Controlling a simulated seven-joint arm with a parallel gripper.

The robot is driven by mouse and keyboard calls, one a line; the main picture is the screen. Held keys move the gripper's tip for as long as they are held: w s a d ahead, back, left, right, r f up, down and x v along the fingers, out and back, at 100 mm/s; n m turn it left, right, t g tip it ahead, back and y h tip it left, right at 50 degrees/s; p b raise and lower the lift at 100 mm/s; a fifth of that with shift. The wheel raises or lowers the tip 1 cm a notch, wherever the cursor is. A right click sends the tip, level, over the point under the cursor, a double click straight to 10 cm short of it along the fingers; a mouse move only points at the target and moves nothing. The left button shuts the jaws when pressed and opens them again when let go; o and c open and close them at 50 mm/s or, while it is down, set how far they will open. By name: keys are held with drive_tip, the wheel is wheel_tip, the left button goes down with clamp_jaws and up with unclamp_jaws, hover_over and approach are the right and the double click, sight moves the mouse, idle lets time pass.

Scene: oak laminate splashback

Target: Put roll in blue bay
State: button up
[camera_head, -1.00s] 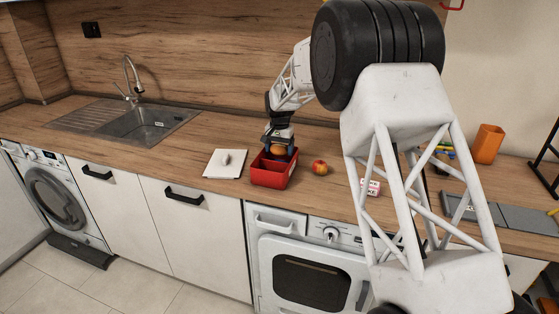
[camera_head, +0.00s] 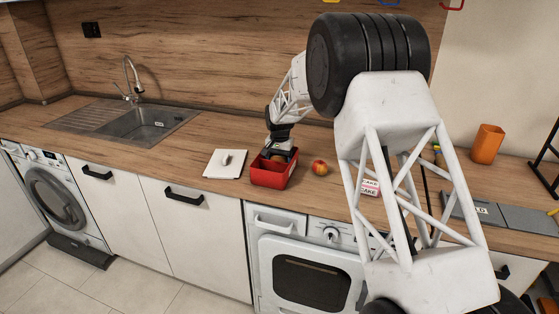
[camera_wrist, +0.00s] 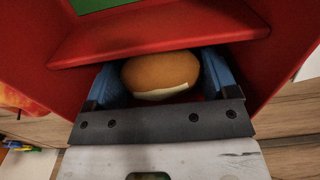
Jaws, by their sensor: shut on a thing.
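The roll (camera_wrist: 160,74) is rounded and orange-brown with a pale band. My gripper (camera_head: 279,155) is shut on it, with a blue finger on each side in the wrist view. The gripper reaches down into the red box (camera_head: 268,180) on the counter. In the wrist view, a red divider (camera_wrist: 150,42) lies just past the roll, with a green floor patch (camera_wrist: 100,4) beyond it. I see no blue bay floor; the floor under the roll is hidden. I cannot tell whether the roll touches the floor.
A red and yellow fruit (camera_head: 319,168) sits just right of the box. A white board (camera_head: 218,170) with a small pale item lies to its left. A cake box (camera_head: 369,188) stands near my arm. An orange cup (camera_head: 488,144) stands at the far right, and the sink (camera_head: 145,124) lies at left.

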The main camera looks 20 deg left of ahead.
sight(280, 157)
drive_tip(key=shift+f, duration=0.15)
drive_tip(key=o, duration=0.6)
drive_tip(key=shift+r, duration=6.15)
